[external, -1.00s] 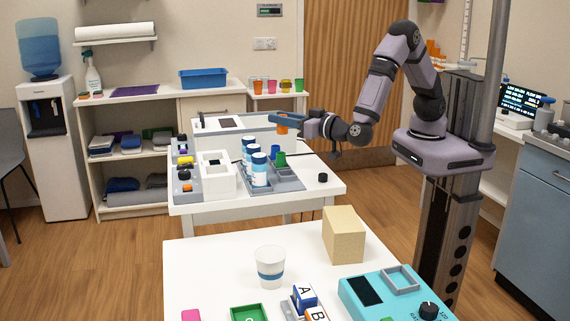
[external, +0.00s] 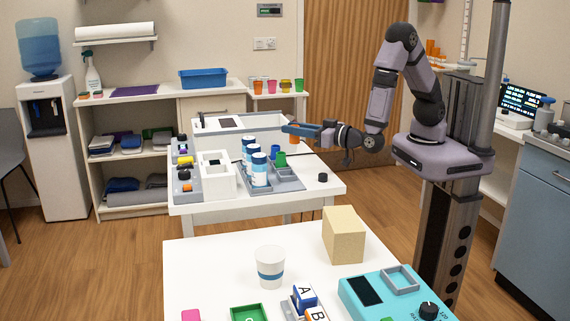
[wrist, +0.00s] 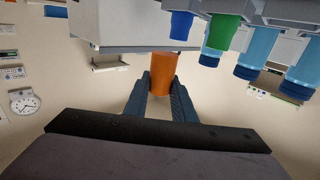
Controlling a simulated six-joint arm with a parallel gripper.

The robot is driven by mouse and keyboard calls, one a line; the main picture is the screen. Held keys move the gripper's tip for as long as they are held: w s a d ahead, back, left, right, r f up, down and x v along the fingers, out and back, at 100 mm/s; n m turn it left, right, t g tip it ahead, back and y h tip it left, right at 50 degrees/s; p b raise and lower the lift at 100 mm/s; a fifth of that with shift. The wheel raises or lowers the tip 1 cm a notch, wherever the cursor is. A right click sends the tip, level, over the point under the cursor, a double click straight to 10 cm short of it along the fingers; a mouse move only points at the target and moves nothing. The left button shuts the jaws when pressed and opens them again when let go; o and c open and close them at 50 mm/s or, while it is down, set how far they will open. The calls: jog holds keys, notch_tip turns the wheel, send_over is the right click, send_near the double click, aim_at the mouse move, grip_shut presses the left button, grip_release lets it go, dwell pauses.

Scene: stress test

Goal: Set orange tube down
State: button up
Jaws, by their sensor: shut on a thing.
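The orange tube (external: 294,139) is held upright in my gripper (external: 296,131), above the far right part of the white table. In the wrist view the tube (wrist: 161,74) stands between the two dark fingers (wrist: 160,103), which are shut on it. The grey rack (external: 290,184) is nearer the camera on the same table. It holds a green tube (external: 280,160) and a blue tube (external: 274,151). I cannot tell how far the orange tube's lower end is from the surface below.
A white dispenser unit (external: 215,178) is to the left. A small black knob (external: 323,177) sits near the right table edge (external: 335,188).

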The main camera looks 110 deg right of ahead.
jog(key=shift+f, duration=3.6)
jog(key=shift+f, duration=0.2)
jog(key=o, duration=1)
jog(key=shift+r, duration=0.25)
jog(key=b+v, duration=0.2)
jog(key=v, duration=0.8)
jog(key=shift+s+a, duration=0.1)
jog(key=shift+a, duration=0.15)
jog(key=shift+v, duration=0.75)
jog(key=shift+o, duration=0.6)
